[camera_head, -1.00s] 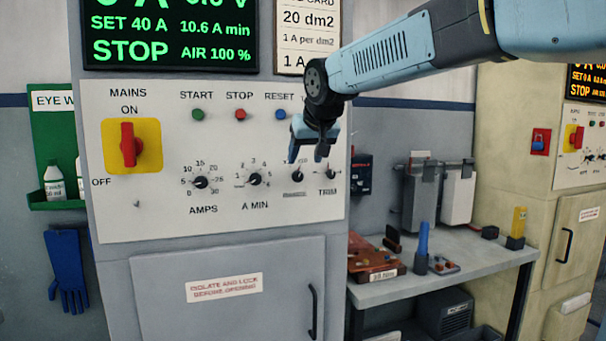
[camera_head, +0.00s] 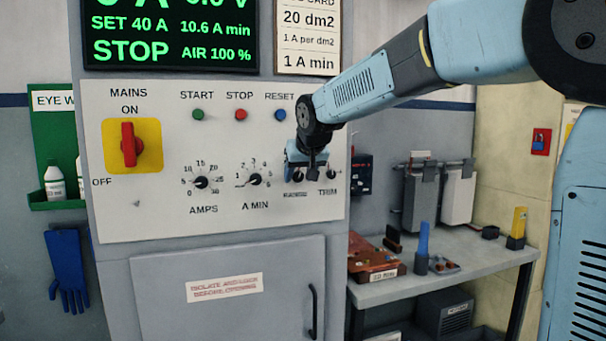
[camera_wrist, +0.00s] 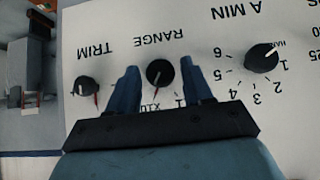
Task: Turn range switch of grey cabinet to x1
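The grey cabinet (camera_head: 115,225) stands at left with a white control panel (camera_head: 170,190). Its range switch is a small black knob (camera_wrist: 160,73) between my fingertips in the wrist view, with RANGE, x10 and 1 printed around it upside down. In the head view the knob (camera_head: 298,174) is partly hidden by my gripper. My gripper (camera_head: 308,166) is at the panel's lower right. In the wrist view my gripper (camera_wrist: 160,85) is open, with a blue finger on either side of the knob and a gap visible. The knob's white pointer line is near the x10 side.
The TRIM knob (camera_wrist: 87,87) and the A MIN knob (camera_wrist: 262,57) flank the range switch. The AMPS knob (camera_head: 201,182) and red mains switch (camera_head: 128,144) are farther left. A bench (camera_head: 450,275) with tools stands at right.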

